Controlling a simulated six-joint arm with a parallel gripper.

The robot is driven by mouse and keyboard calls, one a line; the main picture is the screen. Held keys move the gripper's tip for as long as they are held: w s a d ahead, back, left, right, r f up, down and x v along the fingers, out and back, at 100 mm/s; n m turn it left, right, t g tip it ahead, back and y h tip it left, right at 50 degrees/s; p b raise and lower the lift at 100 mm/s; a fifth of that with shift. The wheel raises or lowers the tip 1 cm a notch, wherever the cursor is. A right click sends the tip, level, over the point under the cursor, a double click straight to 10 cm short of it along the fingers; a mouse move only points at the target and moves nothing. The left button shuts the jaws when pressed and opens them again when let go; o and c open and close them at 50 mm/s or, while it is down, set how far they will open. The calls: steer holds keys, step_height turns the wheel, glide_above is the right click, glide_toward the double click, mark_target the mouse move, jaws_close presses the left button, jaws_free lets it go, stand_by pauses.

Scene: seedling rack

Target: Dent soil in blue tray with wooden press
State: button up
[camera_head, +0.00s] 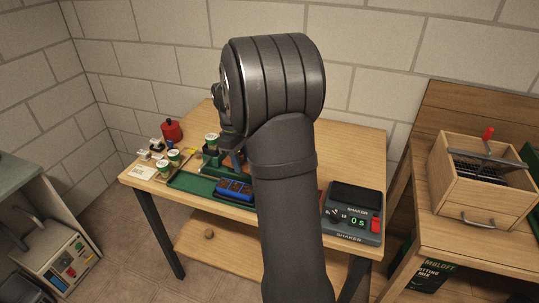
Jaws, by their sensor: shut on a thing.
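The blue tray (235,195) with dark brown soil in its cells stands near the front edge of the table, left of my forearm. Its right end is close to my arm in the picture. My gripper (237,160) shows only as a small part beside my arm, just above and behind the blue tray. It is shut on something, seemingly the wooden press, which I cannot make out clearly. Whether the press touches the soil is hidden.
A green mat (187,180) lies around the tray. Cups (163,168) and a red pot (172,130) stand at the left. A shaker (352,213) stands right of my arm. A wooden box (483,180) is on the right bench. The table's back right is clear.

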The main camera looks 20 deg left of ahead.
mark_target(238, 187)
steer(key=shift+s+a+n, duration=0.6)
steer(key=shift+s+a, duration=0.05)
steer(key=shift+a, duration=0.15)
steer(key=shift+f, duration=3)
steer(key=shift+f, duration=0.55)
steer(key=shift+r, duration=4.05)
